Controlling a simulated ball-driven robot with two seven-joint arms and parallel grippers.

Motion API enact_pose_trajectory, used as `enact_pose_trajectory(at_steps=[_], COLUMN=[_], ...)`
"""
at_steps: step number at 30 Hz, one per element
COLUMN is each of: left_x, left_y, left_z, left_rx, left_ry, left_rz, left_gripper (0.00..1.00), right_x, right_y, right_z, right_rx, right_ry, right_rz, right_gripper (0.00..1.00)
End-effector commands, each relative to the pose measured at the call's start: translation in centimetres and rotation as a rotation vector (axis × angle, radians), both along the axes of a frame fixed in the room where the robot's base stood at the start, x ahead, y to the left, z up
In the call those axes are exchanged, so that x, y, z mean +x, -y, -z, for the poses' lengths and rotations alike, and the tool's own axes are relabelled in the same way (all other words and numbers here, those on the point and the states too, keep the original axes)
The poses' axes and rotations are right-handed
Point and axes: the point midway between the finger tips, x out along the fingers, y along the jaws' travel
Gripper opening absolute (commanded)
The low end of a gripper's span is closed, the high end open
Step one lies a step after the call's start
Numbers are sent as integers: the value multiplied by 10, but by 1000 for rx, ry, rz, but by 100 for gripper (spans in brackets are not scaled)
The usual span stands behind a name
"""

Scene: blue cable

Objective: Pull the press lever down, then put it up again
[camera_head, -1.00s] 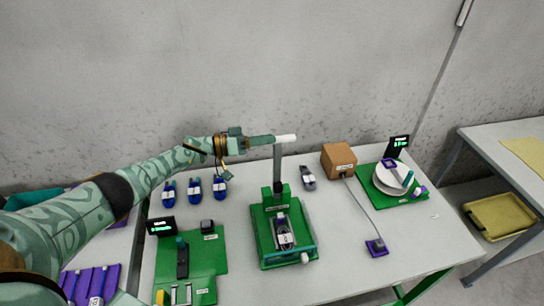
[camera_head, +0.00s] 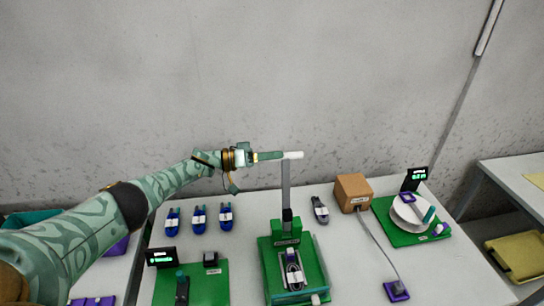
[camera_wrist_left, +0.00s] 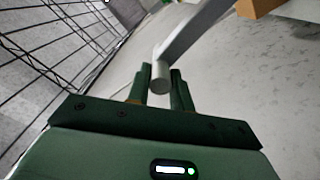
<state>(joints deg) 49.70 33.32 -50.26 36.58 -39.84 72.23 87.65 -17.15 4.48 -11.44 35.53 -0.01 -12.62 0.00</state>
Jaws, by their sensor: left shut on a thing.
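The green press (camera_head: 268,270) stands in the middle of the table. Its grey lever (camera_head: 286,185) points straight up and ends in a white crossbar handle (camera_head: 294,155). My left gripper (camera_head: 278,156) is shut on the handle at its left end. In the left wrist view the round handle end (camera_wrist_left: 160,80) sits between the two green fingers (camera_wrist_left: 161,84), and the lever runs off to the upper right. A dark cable piece with a white label (camera_head: 293,272) lies in the press bed. My right gripper is not in view.
Several blue items (camera_head: 199,219) lie behind the left green board (camera_head: 215,288). A brown box (camera_head: 352,192), a purple pad (camera_head: 396,291) and a green scale board with a white plate (camera_head: 407,212) are to the right. A grey item (camera_head: 320,209) lies behind the press.

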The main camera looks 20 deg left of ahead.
Motion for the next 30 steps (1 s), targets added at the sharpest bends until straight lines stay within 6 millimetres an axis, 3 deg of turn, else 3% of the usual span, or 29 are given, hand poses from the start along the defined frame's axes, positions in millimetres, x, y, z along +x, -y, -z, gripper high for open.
enact_pose_trajectory(at_steps=[1, 2, 3, 12, 16, 30], left_x=[-4, -3, -3, -2, -9, -74], left_y=[1, 1, 1, 0, -11, -109], left_z=[11, 11, 10, 6, 5, 9], left_rx=[16, 16, 15, 8, 9, 12], left_ry=[-16, -15, -14, -7, -7, -12], left_rz=[4, 4, 4, 3, 2, 1], left_gripper=[0, 30, 41, 41, 41, 41], right_x=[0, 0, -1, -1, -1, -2], right_y=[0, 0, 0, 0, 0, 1], right_z=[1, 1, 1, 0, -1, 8], right_rx=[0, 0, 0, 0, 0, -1], right_ry=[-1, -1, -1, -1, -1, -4], right_rz=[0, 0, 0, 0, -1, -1], right_gripper=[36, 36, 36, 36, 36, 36])
